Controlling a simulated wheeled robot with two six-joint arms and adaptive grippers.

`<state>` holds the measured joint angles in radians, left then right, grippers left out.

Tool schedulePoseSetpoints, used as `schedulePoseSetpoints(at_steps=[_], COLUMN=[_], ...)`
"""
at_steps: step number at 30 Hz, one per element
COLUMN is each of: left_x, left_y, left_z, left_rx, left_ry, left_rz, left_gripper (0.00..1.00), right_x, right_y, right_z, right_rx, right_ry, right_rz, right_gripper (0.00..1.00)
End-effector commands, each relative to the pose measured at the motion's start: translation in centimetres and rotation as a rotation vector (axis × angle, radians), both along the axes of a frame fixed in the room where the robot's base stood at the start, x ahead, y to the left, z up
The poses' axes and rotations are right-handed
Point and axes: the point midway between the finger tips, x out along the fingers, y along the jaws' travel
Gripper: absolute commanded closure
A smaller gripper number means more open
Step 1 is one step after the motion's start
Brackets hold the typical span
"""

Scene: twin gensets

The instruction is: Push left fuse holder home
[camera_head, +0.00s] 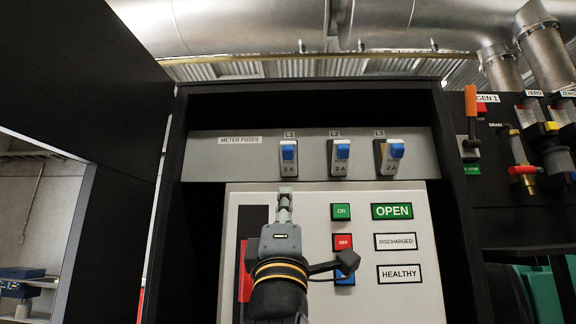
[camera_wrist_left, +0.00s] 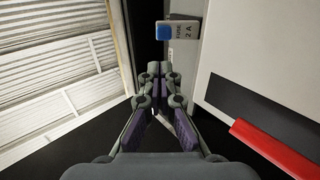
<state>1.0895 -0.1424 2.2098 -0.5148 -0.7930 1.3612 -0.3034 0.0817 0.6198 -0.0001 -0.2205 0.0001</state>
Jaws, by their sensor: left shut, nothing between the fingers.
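The left fuse holder (camera_head: 288,168), under the L1 label, is a grey block with a blue cap, marked 2 A, on the grey METER FUSES strip (camera_head: 262,164). It also shows at the top of the left wrist view (camera_wrist_left: 183,31), turned sideways. I cannot tell how deep it sits. My left gripper (camera_head: 284,192) is shut and empty. Its fingertips are just below the L1 holder in the head view, apparently apart from it. The closed fingers also show in the left wrist view (camera_wrist_left: 160,72), short of the holder. My right gripper is not in view.
The L2 holder (camera_head: 340,168) and L3 holder (camera_head: 388,166) stand to the right on the same strip. Below is a white panel (camera_head: 400,303) with ON and OFF buttons and status labels. A dark cabinet frame (camera_head: 300,112) surrounds these. An open dark door (camera_head: 110,110) is at left.

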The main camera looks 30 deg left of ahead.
Motion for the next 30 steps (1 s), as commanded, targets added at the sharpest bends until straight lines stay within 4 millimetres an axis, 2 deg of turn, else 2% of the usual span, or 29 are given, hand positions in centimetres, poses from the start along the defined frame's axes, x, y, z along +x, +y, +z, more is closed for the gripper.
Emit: schedulePoseSetpoints(at_steps=[3,7,13,21,30], left_x=[0.2,0.9,3.1,6.2,7.7], left_y=[0.1,0.5,2.0,3.8,4.7], left_z=[0.2,1.5,4.9,9.1,10.7], left_rx=[0.002,0.004,0.003,0.001,0.002], left_ry=[0.002,0.003,0.004,0.004,0.003], left_rz=[0.002,0.005,0.008,0.004,0.002], left_gripper=[1.0,1.0,1.0,1.0,1.0], right_x=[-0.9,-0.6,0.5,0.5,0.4], right_y=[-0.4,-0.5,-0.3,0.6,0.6], right_z=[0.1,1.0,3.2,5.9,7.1], right_rx=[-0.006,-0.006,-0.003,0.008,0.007], right_ry=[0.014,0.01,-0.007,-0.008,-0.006], right_rz=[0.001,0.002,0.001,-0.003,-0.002], right_gripper=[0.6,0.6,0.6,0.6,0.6])
